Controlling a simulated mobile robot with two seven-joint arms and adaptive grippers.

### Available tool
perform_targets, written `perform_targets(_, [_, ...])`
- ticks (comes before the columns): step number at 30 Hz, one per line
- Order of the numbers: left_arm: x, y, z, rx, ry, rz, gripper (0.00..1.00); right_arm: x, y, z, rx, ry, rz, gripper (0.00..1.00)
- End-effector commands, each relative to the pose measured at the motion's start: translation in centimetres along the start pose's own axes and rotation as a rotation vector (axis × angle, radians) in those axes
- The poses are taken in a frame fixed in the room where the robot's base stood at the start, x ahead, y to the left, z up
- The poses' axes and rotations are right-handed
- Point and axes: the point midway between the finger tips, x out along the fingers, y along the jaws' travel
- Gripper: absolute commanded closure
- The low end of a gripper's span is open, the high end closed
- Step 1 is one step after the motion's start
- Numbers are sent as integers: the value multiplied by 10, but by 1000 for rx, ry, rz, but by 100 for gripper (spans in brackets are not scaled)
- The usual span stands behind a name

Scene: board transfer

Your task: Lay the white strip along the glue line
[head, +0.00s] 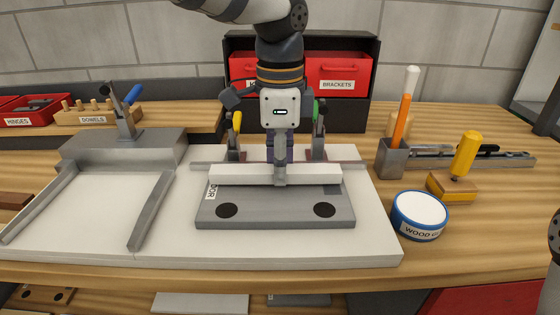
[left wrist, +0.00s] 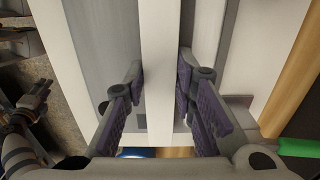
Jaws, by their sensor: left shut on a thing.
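The white strip (head: 235,174) lies level and lengthwise along the far edge of the grey board (head: 270,212). I cannot tell whether it touches the board. My left gripper (head: 280,180) points down and is shut on the strip near its middle. In the left wrist view the strip (left wrist: 159,60) runs between the two fingers of the left gripper (left wrist: 158,95). No glue line shows; the strip may cover it. My right gripper (left wrist: 32,105) appears small at the left of the left wrist view, and its opening is unclear.
The board lies on a white fixture base (head: 365,235). Clamps with yellow (head: 237,122) and green (head: 316,110) handles stand just behind the strip. A wood glue tin (head: 419,217), a yellow-handled tool (head: 462,160) and a pen cup (head: 393,157) stand to the right. An empty white fixture (head: 90,210) is left.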

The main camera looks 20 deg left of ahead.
Motion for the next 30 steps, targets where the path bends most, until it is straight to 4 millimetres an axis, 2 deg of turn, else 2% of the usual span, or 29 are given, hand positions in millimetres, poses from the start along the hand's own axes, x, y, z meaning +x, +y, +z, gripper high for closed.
perform_targets(13, [9,0,0,0,-1,0,100,-1,0,-1,0,4,0,67])
perform_targets(14, [8,0,0,0,0,0,69,-1,0,-1,0,4,0,67])
perform_targets(16, [9,0,0,0,0,0,53,-1,0,-1,0,3,0,67])
perform_targets(26, [6,0,0,0,0,-1,52,-1,0,-1,0,3,0,67])
perform_targets(30, [-20,-1,0,-1,2,-5,52,-1,0,-1,0,3,0,67])
